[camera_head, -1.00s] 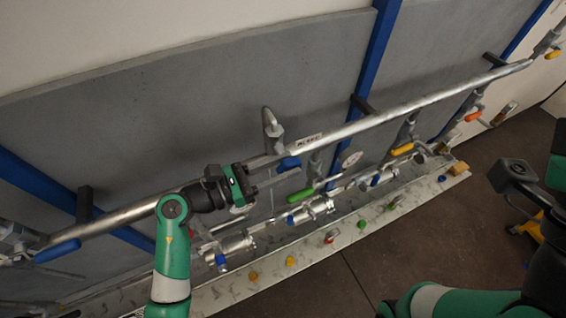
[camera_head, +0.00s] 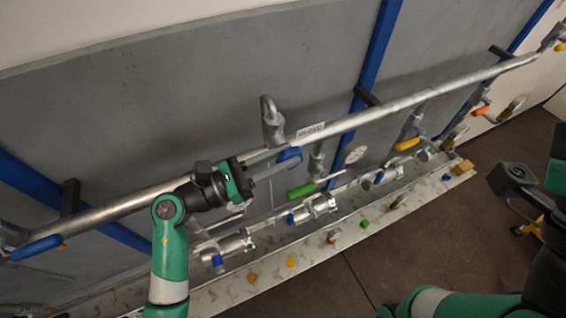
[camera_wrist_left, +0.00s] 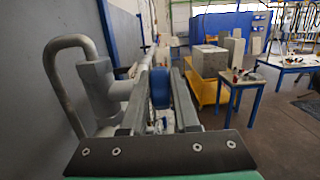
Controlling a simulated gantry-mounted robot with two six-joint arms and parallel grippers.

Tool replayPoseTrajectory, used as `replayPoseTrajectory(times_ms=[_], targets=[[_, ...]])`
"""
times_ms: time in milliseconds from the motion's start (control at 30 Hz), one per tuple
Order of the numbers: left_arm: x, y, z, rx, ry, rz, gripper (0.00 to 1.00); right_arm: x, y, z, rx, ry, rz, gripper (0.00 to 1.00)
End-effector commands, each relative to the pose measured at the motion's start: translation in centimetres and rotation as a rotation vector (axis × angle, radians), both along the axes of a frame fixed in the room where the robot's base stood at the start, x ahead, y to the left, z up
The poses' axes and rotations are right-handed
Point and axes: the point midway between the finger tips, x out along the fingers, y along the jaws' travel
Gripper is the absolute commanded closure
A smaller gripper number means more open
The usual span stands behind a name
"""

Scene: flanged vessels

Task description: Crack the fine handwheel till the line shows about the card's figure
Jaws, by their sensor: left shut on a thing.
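My left gripper (camera_head: 270,165) is at the upright pipe stub below the long rail pipe. It is shut on a blue handwheel (camera_head: 289,155), which also shows between the two long fingers in the left wrist view (camera_wrist_left: 160,88). A round white dial (camera_head: 355,154) stands to the right of the handwheel; its reading is too small to tell. A small pale label (camera_head: 311,130) is on the rail pipe, its print unreadable. My right arm shows at the right edge of the head view, but I cannot make out its fingers.
A green lever handle (camera_head: 302,190) lies just right of and below the handwheel. A bent pipe (camera_head: 271,120) rises behind my gripper. Yellow (camera_head: 407,144) and orange (camera_head: 480,111) handles are farther right.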

Motion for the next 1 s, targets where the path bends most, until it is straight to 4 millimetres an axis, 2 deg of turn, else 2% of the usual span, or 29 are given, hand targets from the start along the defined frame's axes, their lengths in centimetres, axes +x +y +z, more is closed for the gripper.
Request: replayPoseTrajectory(times_ms=[233, 267, 300, 333, 667, 767, 1000], targets=[[0.0, 0.0, 0.0, 0.002, 0.001, 0.0, 1.0, 0.0, 0.0, 0.1, 0.0, -0.001, 0.0, 0.38], [0.0, 0.0, 0.0, 0.002, 0.001, 0.0, 0.68, 0.0, 0.0, 0.1, 0.0, -0.001, 0.0, 0.38], [0.0, 0.0, 0.0, 0.002, 0.001, 0.0, 0.6, 0.0, 0.0, 0.1, 0.0, -0.001, 0.0, 0.38], [0.0, 0.0, 0.0, 0.002, 0.001, 0.0, 0.59, 0.0, 0.0, 0.1, 0.0, -0.001, 0.0, 0.38], [-0.1, 0.4, -0.1, 0.001, 0.0, 0.001, 0.59, 0.0, 0.0, 0.0, 0.0, -0.001, 0.0, 0.38], [-0.6, 1.4, -0.4, 0.001, 0.001, 0.003, 0.59, 0.0, 0.0, -0.3, 0.0, -0.001, 0.0, 0.38], [-3.2, 6.4, -1.2, 0.001, 0.0, 0.006, 0.59, 0.0, 0.0, -1.7, 0.0, -0.001, 0.0, 0.38]])
